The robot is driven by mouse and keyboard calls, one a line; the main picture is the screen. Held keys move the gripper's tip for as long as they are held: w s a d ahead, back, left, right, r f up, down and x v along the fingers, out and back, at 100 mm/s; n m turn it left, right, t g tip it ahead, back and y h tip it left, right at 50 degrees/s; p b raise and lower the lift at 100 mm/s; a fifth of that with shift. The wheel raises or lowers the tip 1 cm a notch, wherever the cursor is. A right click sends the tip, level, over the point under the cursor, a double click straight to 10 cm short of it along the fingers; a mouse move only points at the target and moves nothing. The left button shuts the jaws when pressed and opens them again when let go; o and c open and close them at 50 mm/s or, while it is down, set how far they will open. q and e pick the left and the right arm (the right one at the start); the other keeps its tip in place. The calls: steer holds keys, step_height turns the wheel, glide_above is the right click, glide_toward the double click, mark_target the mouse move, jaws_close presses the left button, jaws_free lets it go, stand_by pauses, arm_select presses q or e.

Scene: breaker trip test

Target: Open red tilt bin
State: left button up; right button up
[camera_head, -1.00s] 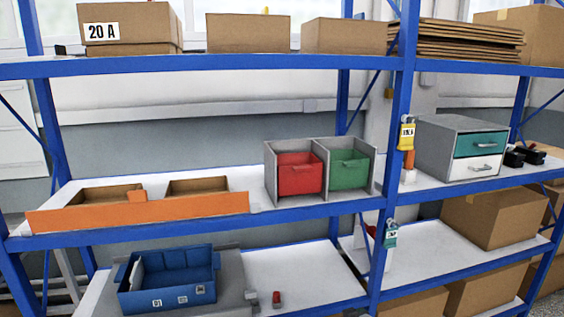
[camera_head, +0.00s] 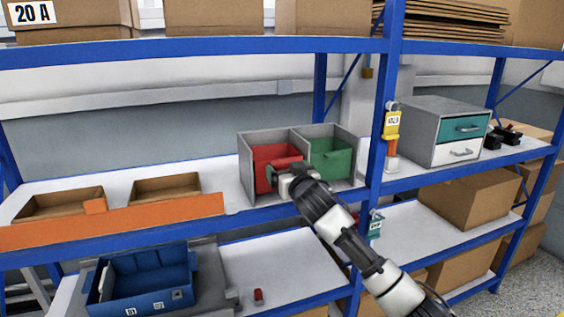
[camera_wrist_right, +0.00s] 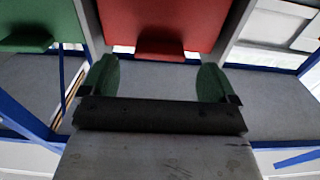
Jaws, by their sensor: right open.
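The red tilt bin (camera_head: 277,153) sits in the left bay of a grey two-bay housing on the middle shelf. My right gripper (camera_head: 272,176) is in front of it and partly covers its front. In the right wrist view the red bin front (camera_wrist_right: 157,14) with its handle lip (camera_wrist_right: 160,46) is at the top centre. The two green fingertips of my right gripper (camera_wrist_right: 157,80) are spread wide, with the lip between and just beyond them. Nothing is held. I cannot tell whether the fingers touch the bin. My left gripper is out of view.
The green bin (camera_head: 331,163) is in the right bay, beside my right arm. A blue rack post (camera_head: 377,150) with a yellow tag stands to the right. An orange-fronted tray rack (camera_head: 120,222) is on the left. A blue bin (camera_head: 150,285) is on the lower shelf.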

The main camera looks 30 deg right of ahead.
mark_target(283, 165)
steer(key=shift+p+x, duration=0.3)
steer(key=shift+x, duration=1.65)
steer(key=c, duration=1.3)
steer(key=s+f+t+b, duration=0.1)
steer(key=b, duration=0.3)
steer(key=s+t+b, duration=0.1)
steer(key=t+b, duration=0.1)
steer(key=b, duration=0.3)
steer(key=s+a+f+t+h+b, duration=0.1)
steer(key=b, duration=0.3)
steer(key=shift+s+f+t+b, duration=0.25)
steer(key=shift+f+t+b, duration=0.1)
steer(key=shift+t, duration=0.05)
steer(key=shift+s+a+f+t+b, duration=0.1)
steer(key=shift+s+f+t+b, duration=0.25)
steer(key=shift+b, duration=0.45)
steer(key=shift+s+f, duration=0.2)
steer(key=shift+s, duration=0.05)
